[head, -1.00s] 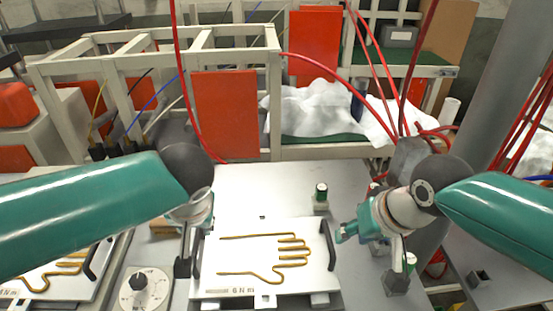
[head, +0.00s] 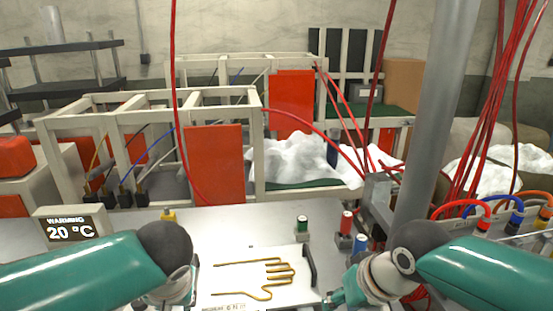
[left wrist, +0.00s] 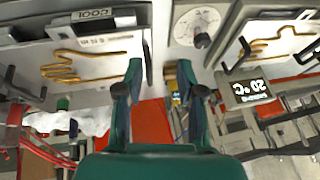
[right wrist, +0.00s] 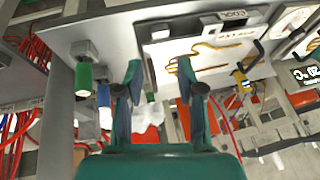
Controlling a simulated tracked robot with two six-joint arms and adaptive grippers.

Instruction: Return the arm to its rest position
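My right gripper (head: 342,294) is low in the head view, right of the white plate with the brown hand-shaped outline (head: 305,282). In the right wrist view my right gripper (right wrist: 158,75) has its teal fingers apart with nothing between them. My left arm comes in from the left in the head view, and its gripper is cut off by the bottom edge. In the left wrist view my left gripper (left wrist: 160,72) has its fingers apart and empty. Both grippers look clear of the plates.
A display (head: 72,229) reading "WARMING 20 °C" stands at left. Green (head: 302,224), red (head: 346,222) and blue (head: 361,243) capped parts stand right of centre. A grey post (head: 432,120) and red hoses rise at right. Frames with red panels (head: 215,165) stand behind the table.

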